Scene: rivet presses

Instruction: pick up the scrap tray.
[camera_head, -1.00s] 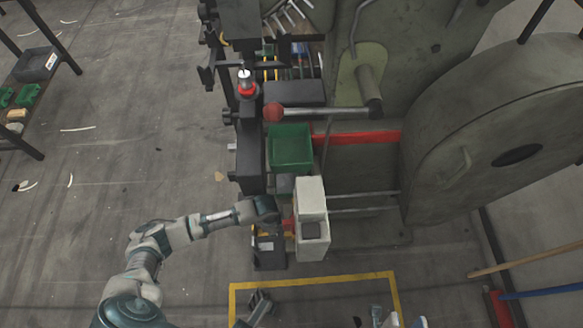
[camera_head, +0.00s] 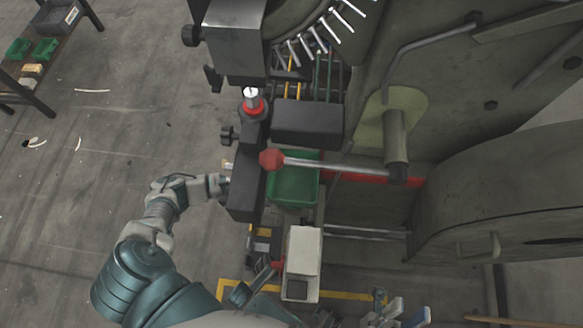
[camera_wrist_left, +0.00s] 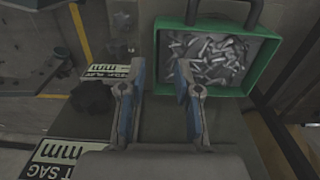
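The scrap tray is a green open box (camera_head: 293,186), partly hidden behind the red-knobbed lever and black block in the head view. In the left wrist view the green tray (camera_wrist_left: 250,88) holds many small metal pieces and has a dark handle (camera_wrist_left: 255,12) at its far side. My left gripper (camera_wrist_left: 158,88) is open and empty, its fingertips just in front of the tray's near left part, apparently not holding it. In the head view the left gripper is hidden behind the press's dark column. My right gripper (camera_head: 407,308) appears open and empty at the bottom edge.
The lever with a red knob (camera_head: 271,159) crosses above the tray. A dark press column (camera_head: 247,183) stands at its left, a pale box (camera_head: 302,262) in front. The large press body (camera_head: 480,110) fills the right. Open floor (camera_head: 90,190) lies left.

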